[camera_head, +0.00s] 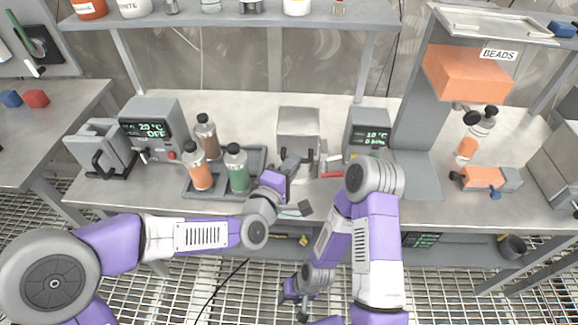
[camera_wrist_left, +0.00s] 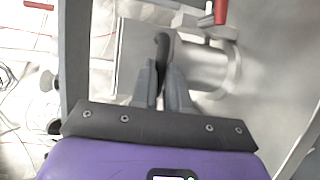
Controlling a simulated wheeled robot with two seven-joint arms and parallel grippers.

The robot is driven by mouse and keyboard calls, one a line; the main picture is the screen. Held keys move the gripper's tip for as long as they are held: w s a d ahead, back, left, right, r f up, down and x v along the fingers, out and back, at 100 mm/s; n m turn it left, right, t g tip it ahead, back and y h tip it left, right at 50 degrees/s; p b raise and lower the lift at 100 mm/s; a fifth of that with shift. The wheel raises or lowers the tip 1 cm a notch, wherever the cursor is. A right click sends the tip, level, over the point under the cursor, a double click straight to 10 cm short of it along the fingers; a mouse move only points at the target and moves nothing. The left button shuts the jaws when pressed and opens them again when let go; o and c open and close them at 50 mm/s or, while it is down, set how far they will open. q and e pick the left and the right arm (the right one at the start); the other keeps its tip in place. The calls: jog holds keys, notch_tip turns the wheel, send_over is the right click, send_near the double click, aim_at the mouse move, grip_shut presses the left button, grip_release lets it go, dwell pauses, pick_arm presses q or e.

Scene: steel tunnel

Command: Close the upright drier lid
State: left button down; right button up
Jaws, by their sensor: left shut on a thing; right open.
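The drier (camera_head: 298,128) is a grey metal box at the back middle of the bench in the head view. Its squarish grey face looks raised; I cannot clearly tell the lid's angle. My left gripper (camera_head: 292,165) is at the drier's front. In the left wrist view my left gripper (camera_wrist_left: 161,85) is shut on a dark curved handle (camera_wrist_left: 162,45), with a pale grey plate (camera_wrist_left: 131,55) behind it, probably the lid. The hand hides part of the drier's front. My right gripper (camera_head: 297,298) is open and empty, low in front of the bench, over the grated floor.
Right of the drier are a red-handled part (camera_head: 332,172) and a control box (camera_head: 368,135) reading 10 °C. A tray (camera_head: 213,196) with several bottles stands left. Further left is another grey unit (camera_head: 100,148) with a black handle. A shelf (camera_head: 225,18) runs above.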

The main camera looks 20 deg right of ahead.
pick_arm(q)
jog(key=f, duration=0.2)
jog(key=shift+s+a+f+g+y, duration=0.1)
jog(key=shift+a+f+g+y, duration=0.2)
jog(key=shift+f, duration=0.1)
jog(key=c, duration=1.1)
grip_release()
jog(key=shift+d, duration=0.1)
jog(key=v, duration=0.2)
jog(key=p+v, duration=0.1)
jog(key=v, duration=0.4)
jog(key=shift+s+r+p, duration=0.1)
jog(key=shift+r+p, duration=0.2)
jog(key=shift+r, duration=0.15)
